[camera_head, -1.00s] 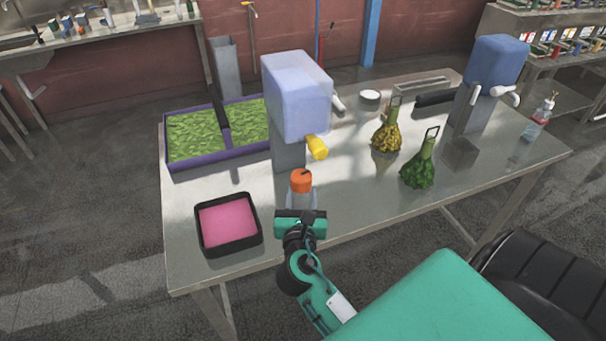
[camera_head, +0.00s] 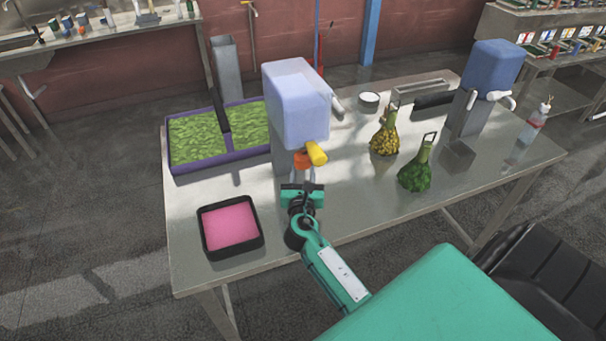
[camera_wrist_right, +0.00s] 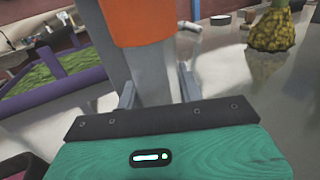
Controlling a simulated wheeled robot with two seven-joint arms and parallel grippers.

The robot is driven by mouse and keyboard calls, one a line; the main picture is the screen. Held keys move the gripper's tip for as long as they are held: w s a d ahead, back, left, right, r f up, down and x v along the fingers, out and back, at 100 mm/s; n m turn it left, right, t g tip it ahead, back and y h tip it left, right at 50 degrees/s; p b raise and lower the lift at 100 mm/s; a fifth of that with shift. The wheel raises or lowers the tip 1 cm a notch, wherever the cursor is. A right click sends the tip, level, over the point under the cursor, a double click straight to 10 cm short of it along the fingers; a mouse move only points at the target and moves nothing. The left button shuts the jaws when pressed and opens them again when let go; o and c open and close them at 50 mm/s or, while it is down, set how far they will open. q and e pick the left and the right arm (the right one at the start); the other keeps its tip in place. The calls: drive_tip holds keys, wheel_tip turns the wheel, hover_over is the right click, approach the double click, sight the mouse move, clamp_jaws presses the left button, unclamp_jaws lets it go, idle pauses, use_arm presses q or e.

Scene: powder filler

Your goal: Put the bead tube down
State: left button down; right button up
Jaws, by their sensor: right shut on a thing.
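The bead tube, with an orange top (camera_head: 302,161), is held at the front of the near powder filler (camera_head: 297,103). The filler's yellow spout (camera_head: 316,153) overlaps its top in the head view. My right gripper (camera_head: 303,177) is shut on the tube. In the right wrist view, the orange part (camera_wrist_right: 138,22) sits above a grey body between the two fingers of my right gripper (camera_wrist_right: 157,88). The tube's lower end is hidden by the gripper, so I cannot tell whether it touches the table. My left gripper is not in view.
A black tray of pink material (camera_head: 230,252) lies left of my arm. A purple-rimmed bin (camera_head: 180,168) of green pieces is behind it. A yellow bag (camera_head: 384,140) and a green bag (camera_head: 416,173) stand to the right. The table (camera_head: 365,210) is clear at front right.

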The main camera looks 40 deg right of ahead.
drive_tip(key=shift+f, duration=0.1)
drive_tip(key=o, duration=1.1)
drive_tip(key=shift+r, duration=0.2)
drive_tip(key=b+v, duration=0.2)
drive_tip(key=v, duration=0.8)
drive_tip(key=shift+s+a+f, duration=0.15)
drive_tip(key=shift+s, duration=0.05)
drive_tip(key=shift+b+v, duration=0.3)
drive_tip(key=shift+v, duration=0.55)
